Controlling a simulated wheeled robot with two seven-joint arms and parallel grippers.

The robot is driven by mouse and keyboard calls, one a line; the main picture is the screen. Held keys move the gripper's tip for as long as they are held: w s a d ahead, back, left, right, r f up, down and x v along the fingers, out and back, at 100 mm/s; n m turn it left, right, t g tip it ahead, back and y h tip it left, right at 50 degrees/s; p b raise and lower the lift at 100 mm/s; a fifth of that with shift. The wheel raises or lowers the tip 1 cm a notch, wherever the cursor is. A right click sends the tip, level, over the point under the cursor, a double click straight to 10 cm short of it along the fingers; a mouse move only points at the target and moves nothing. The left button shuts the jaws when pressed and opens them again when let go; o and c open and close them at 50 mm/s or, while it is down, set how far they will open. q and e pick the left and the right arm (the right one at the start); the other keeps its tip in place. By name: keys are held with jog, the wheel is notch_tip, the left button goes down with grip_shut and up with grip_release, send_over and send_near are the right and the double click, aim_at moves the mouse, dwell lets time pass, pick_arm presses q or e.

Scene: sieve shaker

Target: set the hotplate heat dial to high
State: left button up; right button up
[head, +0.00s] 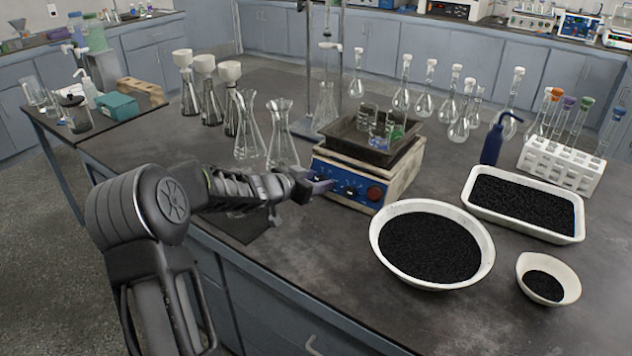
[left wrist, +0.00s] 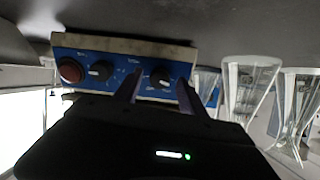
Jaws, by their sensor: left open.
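The hotplate (head: 404,178) has a blue front panel with two black dials and a round red button (head: 375,193). My left gripper (head: 318,187) is open in front of the panel's left end. The left wrist view shows the panel turned over, with the red button (left wrist: 69,70) at left. There the left gripper's (left wrist: 160,90) two fingers stand on either side of one black dial (left wrist: 160,76); whether they touch it I cannot tell. The other dial (left wrist: 100,72) is clear of the fingers. The panel's labels are too small to read. My right gripper is not in view.
A dark tray (head: 345,140) with small beakers sits on the hotplate. Erlenmeyer flasks (head: 282,140) stand close behind my left gripper. A white bowl of black grains (head: 376,240) is right of the hotplate's front. The bench front is mostly clear.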

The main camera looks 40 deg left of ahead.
pick_arm(q)
jog(key=shift+c, duration=0.3)
grip_shut()
dwell(0.3)
